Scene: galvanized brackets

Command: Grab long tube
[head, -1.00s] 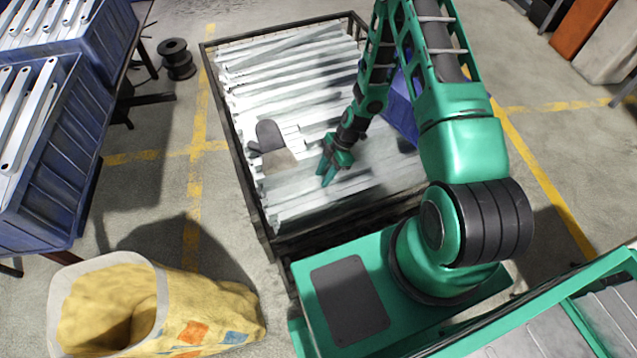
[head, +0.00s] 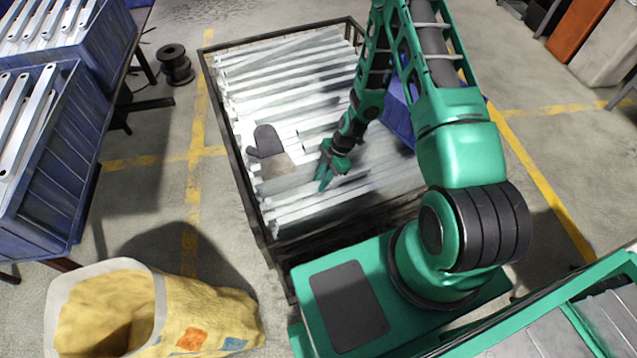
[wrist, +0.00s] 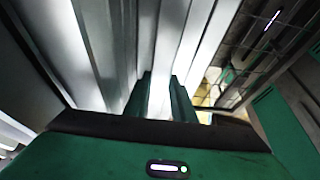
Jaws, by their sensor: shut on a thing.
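Several long galvanized tubes (head: 290,75) lie side by side in a dark-framed crate (head: 222,125). My green gripper (head: 323,180) is down at the tubes in the near half of the crate, right of a glove. In the wrist view my gripper (wrist: 160,95) has its two fingers close together around a long pale tube (wrist: 168,45) that runs away from the camera. Other tubes (wrist: 70,50) lie close beside it. The exact contact between fingers and tube is partly hidden by the fingers.
A grey and tan work glove (head: 268,142) lies on the tubes. Blue bins with metal strips (head: 50,160) stand at the left. A yellow sack (head: 205,315) is at the front left. A black spool (head: 177,62) sits on the floor. A blue container (head: 398,115) is partly behind my arm.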

